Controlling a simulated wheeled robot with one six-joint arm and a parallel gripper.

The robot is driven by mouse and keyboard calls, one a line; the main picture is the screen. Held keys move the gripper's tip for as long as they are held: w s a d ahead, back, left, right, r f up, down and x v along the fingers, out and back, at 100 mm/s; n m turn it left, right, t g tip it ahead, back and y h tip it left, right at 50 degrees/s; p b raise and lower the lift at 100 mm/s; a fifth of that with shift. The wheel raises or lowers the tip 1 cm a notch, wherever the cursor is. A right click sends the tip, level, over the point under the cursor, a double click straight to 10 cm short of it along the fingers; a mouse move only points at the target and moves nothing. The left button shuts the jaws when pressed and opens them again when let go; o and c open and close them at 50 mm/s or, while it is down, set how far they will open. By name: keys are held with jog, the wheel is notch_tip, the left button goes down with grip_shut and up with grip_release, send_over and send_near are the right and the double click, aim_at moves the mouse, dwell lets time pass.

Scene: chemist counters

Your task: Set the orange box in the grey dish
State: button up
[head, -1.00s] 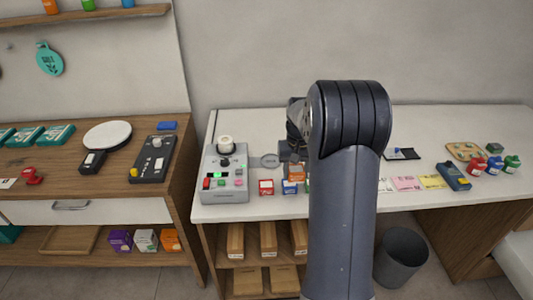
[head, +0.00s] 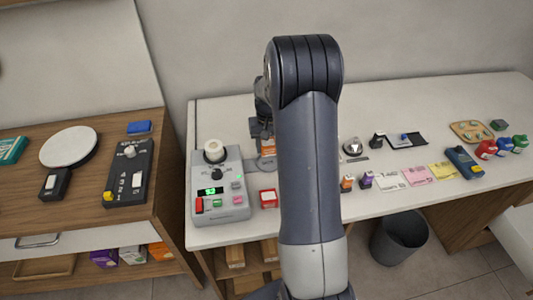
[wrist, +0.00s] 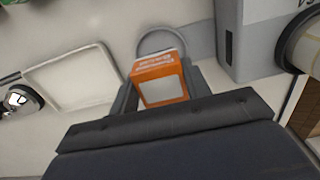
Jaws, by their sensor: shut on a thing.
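The orange box (wrist: 158,78) is held between the two fingers of my gripper (wrist: 160,92) in the wrist view. In the head view the box (head: 267,148) shows beside my arm, with my gripper (head: 264,130) above it. The grey dish (wrist: 160,40) is a round shallow shape on the white counter, just beyond the box in the wrist view; the box hides its near part. In the head view the dish is mostly hidden. I cannot tell how high the box is above the counter.
A grey device (head: 222,190) with buttons and a display stands close left of the gripper. A red box (head: 268,197) is in front. A white tray (wrist: 70,78) lies beside the dish in the wrist view. Cards and bottles sit at the right.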

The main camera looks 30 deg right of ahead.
aim_at(268, 163)
notch_tip(268, 163, down, 5)
jog(key=shift+r+p, duration=0.1)
jog(key=shift+p, duration=0.3)
jog(key=shift+f, duration=0.25)
jog(key=shift+f+b, duration=0.3)
jog(key=shift+b, duration=0.05)
jog(key=o, duration=0.9)
jog(key=shift+r, duration=0.1)
jog(key=shift+o, duration=0.2)
jog(key=shift+w+r+p, duration=0.1)
jog(key=shift+r+p, duration=0.3)
jog(key=shift+p, duration=0.05)
jog(key=shift+o, duration=0.4)
notch_tip(268, 163, up, 12)
jog(key=shift+f+b, duration=0.1)
jog(key=shift+b, duration=0.8)
